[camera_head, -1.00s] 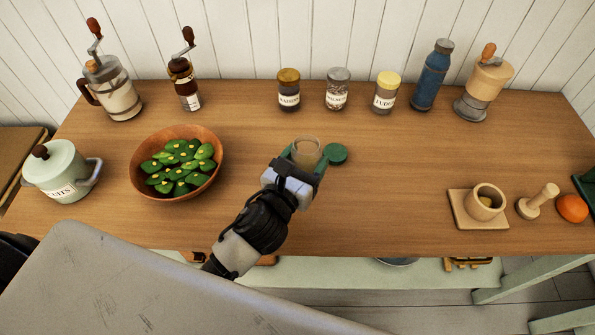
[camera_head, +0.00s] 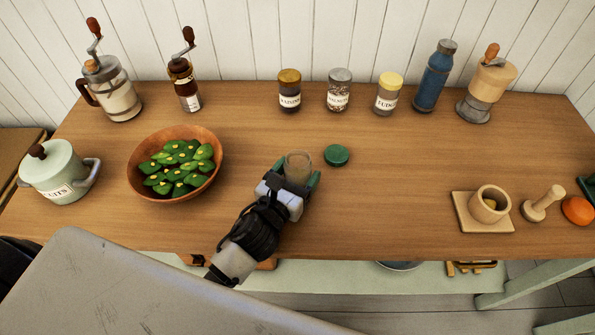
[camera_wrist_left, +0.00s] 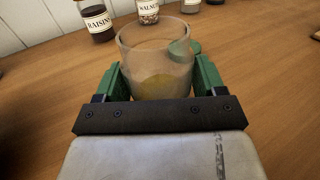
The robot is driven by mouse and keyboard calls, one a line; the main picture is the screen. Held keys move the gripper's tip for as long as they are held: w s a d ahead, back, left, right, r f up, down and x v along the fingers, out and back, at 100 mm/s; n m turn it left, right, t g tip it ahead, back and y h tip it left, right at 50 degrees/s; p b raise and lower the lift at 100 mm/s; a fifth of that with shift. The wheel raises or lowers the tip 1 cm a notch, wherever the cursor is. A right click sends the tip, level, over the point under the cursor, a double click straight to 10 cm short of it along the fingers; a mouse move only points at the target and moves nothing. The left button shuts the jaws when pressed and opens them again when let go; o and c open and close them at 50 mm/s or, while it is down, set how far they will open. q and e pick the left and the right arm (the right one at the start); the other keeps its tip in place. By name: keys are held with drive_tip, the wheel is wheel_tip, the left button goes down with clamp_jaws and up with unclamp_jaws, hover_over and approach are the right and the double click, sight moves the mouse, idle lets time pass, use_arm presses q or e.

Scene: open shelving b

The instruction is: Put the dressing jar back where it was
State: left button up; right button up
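The dressing jar, a clear open glass jar (camera_head: 298,165) with a little yellowish content at its bottom, is between the green fingers of my left gripper (camera_head: 289,180). In the left wrist view the jar (camera_wrist_left: 155,55) is upright, and the fingers (camera_wrist_left: 158,85) close on it from both sides. Whether its base touches the table is hard to tell. A green round lid (camera_head: 336,155) lies on the table just right of the jar, partly hidden behind it in the wrist view. My right gripper is not in view.
Labelled jars of raisins (camera_head: 289,91), walnuts (camera_head: 338,90) and fudge (camera_head: 387,93) stand at the back. A wooden bowl of green pieces (camera_head: 136,185) is to the left. A mortar (camera_head: 489,204) is to the right. The table (camera_head: 390,170) between is clear.

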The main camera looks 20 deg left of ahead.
use_arm(q)
drive_tip(key=shift+o, duration=1.4)
drive_tip(key=shift+r, duration=0.15)
drive_tip(key=shift+s, duration=0.35)
drive_tip(key=s, duration=0.3)
drive_tip(key=s+a+b, duration=0.1)
drive_tip(key=s, duration=0.2)
drive_tip(key=s+a+b, duration=0.1)
drive_tip(key=s, duration=0.2)
drive_tip(key=shift+s, duration=0.25)
drive_tip(key=shift+s+a, duration=0.15)
drive_tip(key=shift+s, duration=0.7)
